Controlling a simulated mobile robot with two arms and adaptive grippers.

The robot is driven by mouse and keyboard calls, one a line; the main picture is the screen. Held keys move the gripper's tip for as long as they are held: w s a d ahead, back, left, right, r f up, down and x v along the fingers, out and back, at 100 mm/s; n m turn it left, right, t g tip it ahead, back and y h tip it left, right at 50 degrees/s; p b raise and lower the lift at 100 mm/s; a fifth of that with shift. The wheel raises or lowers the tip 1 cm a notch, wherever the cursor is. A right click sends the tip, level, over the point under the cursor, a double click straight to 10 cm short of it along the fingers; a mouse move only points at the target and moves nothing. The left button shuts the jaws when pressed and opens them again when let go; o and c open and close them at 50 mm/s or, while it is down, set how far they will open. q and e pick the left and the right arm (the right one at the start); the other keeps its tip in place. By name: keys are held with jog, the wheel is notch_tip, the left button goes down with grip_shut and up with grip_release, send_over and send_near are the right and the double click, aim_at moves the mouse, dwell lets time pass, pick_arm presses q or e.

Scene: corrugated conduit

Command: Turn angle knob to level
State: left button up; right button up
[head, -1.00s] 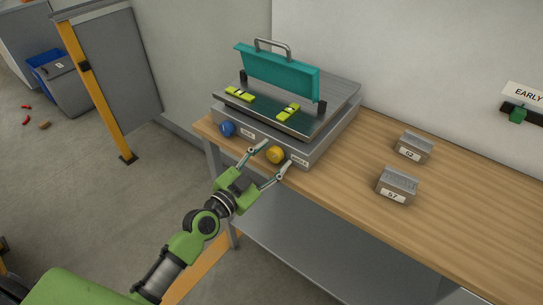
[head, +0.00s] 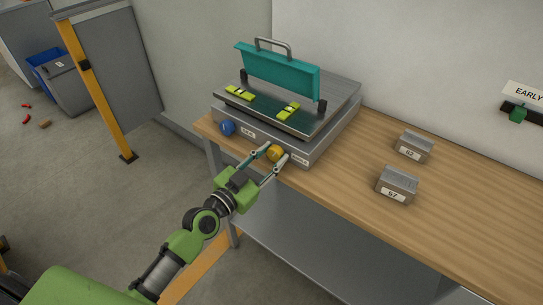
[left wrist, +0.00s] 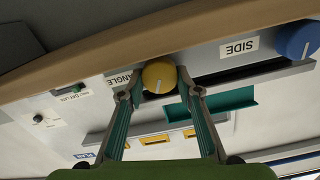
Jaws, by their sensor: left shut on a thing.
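The yellow angle knob (head: 275,153) sits on the front face of the grey machine (head: 318,150), right of the blue knob (head: 227,128). My left gripper (head: 268,160) is shut on the yellow knob, one finger on each side. In the left wrist view the yellow knob (left wrist: 159,76) shows between the fingertips, with a white pointer line and an "ANGLE" label (left wrist: 122,80) beside it. The blue knob (left wrist: 298,40) is near a "SIDE" label there. Two yellow-green levels (head: 288,112) lie on the machine's tilted top plate. My right gripper is not in view.
The machine stands on a wooden table (head: 460,200) with a teal handled bar (head: 278,72) over its plate. Two grey blocks, marked 62 (head: 414,147) and 57 (head: 397,185), stand to its right. The table's front edge runs just below the gripper.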

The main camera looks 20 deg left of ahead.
pick_arm(q)
jog(key=n, duration=0.5)
jog(key=shift+a+r, duration=0.1)
dwell(0.4)
jog(key=o, duration=1.1)
jog(key=v, duration=1.2)
jog(key=shift+w, duration=0.1)
